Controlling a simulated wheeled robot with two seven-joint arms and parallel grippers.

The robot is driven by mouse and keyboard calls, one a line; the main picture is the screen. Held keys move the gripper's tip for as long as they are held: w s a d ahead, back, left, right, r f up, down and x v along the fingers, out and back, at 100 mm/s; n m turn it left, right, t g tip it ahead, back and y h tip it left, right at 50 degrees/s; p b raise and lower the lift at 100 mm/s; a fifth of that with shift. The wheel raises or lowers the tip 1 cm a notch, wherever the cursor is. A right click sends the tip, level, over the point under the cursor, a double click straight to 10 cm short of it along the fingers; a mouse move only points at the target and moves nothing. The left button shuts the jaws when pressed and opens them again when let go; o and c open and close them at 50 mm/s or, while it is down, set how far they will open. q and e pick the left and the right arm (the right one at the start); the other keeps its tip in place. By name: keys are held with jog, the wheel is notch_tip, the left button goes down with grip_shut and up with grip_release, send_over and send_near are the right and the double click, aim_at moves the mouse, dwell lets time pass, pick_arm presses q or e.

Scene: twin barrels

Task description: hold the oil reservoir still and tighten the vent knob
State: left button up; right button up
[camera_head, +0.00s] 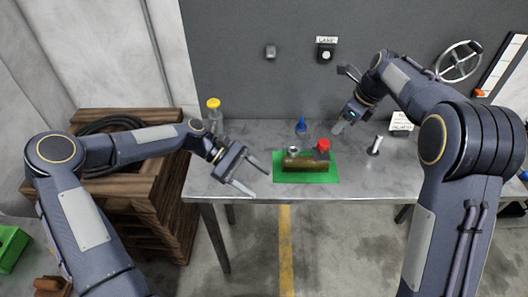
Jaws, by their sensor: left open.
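A brown cylinder (303,163), apparently the oil reservoir, lies on its side on a green mat (322,177) on the metal table. A red knob (323,145), apparently the vent knob, stands up at its right end. A small grey fitting (292,150) shows at its left end. My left gripper (254,178) is open and empty, left of the mat with a gap to the reservoir. My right gripper (339,127) is behind and right of the red knob, apart from it. Its fingers overlap in view, so its opening is unclear.
A blue-tipped bottle (301,127) stands behind the mat. A yellow-capped bottle (214,112) stands at the table's back left. A metal post (376,145) and a white label card (402,122) are at the right. The table (240,135) is bare at its front right.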

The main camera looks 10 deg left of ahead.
aim_at(287, 152)
pick_arm(q)
jog(key=w+f+n+h, duration=0.2)
jog(key=w+n+h, duration=0.1)
jog(key=w+f+n+h, duration=0.1)
jog(key=shift+w+d+f+n+t+h, duration=0.3)
jog(key=shift+d+f+t, duration=0.05)
jog(key=shift+f+t, duration=0.05)
jog(key=w+d+n+h, duration=0.1)
jog(key=w+f+h, duration=0.1)
jog(key=shift+w+d+f+n+t, duration=0.2)
jog(key=shift+w+d+n+t, duration=0.15)
jog(key=shift+n+t, duration=0.05)
jog(key=w+t, duration=0.1)
jog(key=w, duration=0.1)
jog(key=w+n+t, duration=0.1)
jog(key=w, duration=0.2)
jog(key=w+a+t, duration=0.1)
jog(key=w, duration=0.1)
jog(key=shift+w+t, duration=0.35)
jog(key=shift+t, duration=0.05)
jog(key=d, duration=0.7)
jog(key=shift+w+d, duration=0.25)
jog(key=shift+w, duration=0.15)
jog(key=shift+f, duration=0.1)
jog(key=c, duration=0.7)
jog(key=shift+c, duration=0.2)
